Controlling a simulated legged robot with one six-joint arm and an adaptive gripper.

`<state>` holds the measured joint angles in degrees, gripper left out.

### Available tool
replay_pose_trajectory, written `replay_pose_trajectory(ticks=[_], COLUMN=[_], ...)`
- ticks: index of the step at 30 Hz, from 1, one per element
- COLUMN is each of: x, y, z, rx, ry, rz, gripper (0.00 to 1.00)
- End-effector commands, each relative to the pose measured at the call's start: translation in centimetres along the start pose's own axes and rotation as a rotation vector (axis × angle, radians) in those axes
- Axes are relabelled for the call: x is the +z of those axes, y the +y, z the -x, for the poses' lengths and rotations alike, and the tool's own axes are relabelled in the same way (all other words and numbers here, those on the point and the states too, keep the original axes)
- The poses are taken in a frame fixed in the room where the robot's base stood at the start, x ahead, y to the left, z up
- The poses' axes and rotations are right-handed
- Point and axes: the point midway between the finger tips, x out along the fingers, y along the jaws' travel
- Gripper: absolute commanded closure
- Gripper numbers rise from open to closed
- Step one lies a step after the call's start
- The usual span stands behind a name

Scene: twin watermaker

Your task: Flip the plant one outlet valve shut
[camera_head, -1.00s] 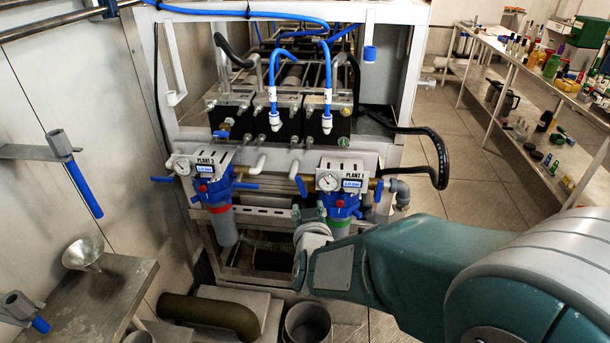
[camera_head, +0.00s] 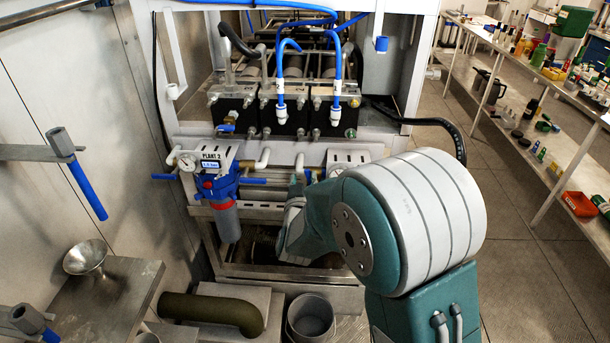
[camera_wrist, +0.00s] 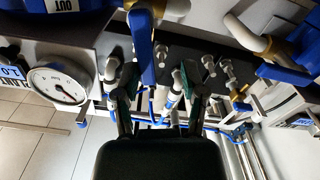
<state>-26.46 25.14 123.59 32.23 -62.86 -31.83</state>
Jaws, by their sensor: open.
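The lever's free end lies near and between the tips of my gripper (camera_wrist: 157,78), closer to the left finger. The gripper is open, with a wide gap between its fingers. I cannot tell whether the lever touches a finger. An OUT label (camera_wrist: 62,5) shows upside down at the top left.
The plant two filter (camera_head: 226,215) stands left of my arm, with blue levers on both sides. In the wrist view, another blue lever (camera_wrist: 285,73) is at the right. A grey bucket (camera_head: 310,315) and a dark green pipe (camera_head: 212,310) are low in front.

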Motion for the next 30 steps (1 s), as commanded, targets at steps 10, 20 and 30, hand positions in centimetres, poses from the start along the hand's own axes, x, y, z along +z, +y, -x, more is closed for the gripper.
replay_pose_trajectory(ticks=[10, 20, 30], x=[0.1, 0.0, 0.0], y=[0.8, 0.3, 0.3], z=[-1.7, -1.6, -1.6], rx=[0.001, 0.002, -0.001], ry=[-0.001, -0.001, 0.000], rz=[-0.006, -0.002, -0.014], gripper=[0.46, 1.00, 1.00])
